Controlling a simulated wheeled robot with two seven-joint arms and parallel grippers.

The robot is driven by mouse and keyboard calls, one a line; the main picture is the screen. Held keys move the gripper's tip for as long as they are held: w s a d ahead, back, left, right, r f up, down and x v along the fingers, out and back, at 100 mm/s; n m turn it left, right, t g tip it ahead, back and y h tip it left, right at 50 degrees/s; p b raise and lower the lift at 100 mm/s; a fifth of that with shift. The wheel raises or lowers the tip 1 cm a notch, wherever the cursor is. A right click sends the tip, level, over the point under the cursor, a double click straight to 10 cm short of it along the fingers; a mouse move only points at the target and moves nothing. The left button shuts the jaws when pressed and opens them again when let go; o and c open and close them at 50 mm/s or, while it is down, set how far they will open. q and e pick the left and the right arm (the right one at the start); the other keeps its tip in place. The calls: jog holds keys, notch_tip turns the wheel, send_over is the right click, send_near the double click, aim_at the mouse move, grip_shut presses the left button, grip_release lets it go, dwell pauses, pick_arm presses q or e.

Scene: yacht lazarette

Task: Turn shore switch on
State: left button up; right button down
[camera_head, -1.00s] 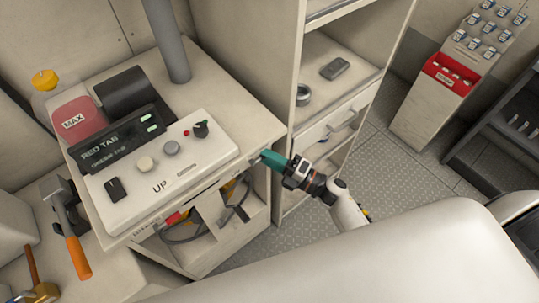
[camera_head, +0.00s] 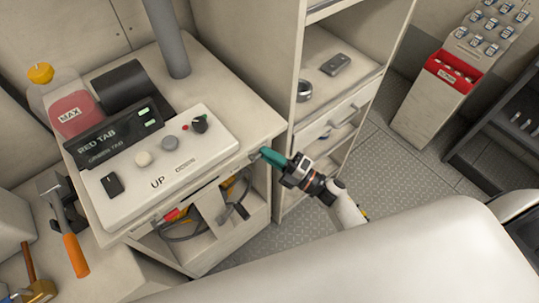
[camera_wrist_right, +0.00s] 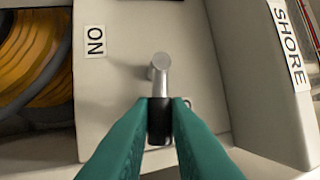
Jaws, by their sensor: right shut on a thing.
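The shore switch (camera_wrist_right: 160,72) shows in the right wrist view as a metal toggle lever with a black tip, rising from a pale panel (camera_wrist_right: 118,110). A white ON label (camera_wrist_right: 95,41) is to its left and a SHORE label (camera_wrist_right: 289,40) is on the raised panel at right. My right gripper (camera_wrist_right: 160,104) has its green fingers shut on the black tip. In the head view the right gripper (camera_head: 264,153) is at the right front edge of the console cabinet, where the switch is too small to make out. My left gripper is not in view.
The white control box (camera_head: 160,160) with knobs and a black display (camera_head: 115,135) stand on the cabinet. A hammer (camera_head: 68,235) with an orange handle lies left. Shelves with a drawer (camera_head: 340,118) stand behind the right arm. Yellow cable (camera_wrist_right: 35,45) lies beside the switch panel.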

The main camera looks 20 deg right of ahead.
jog(key=shift+s+a+f+m+t+h+b, duration=0.25)
jog(key=shift+a+f+m+t+h+b, duration=0.8)
jog(key=shift+m, duration=2.9)
jog(key=shift+s+a+f+m+t+h+b, duration=0.3)
jog(key=shift+m+t+h, duration=0.85)
jog(key=shift+m+h, duration=1.95)
jog(key=shift+s+a+f+m+t+h+b, duration=0.25)
jog(key=shift+a+f+m+t+h+b, duration=0.5)
jog(key=shift+m, duration=4)
jog(key=shift+r+m+t+h, duration=0.25)
jog(key=shift+m+t+h, duration=0.05)
jog(key=shift+t, duration=0.05)
jog(key=c, duration=1.4)
grip_release()
jog(key=b+v, duration=0.2)
jog(key=v, duration=1)
jog(key=shift+b, duration=0.3)
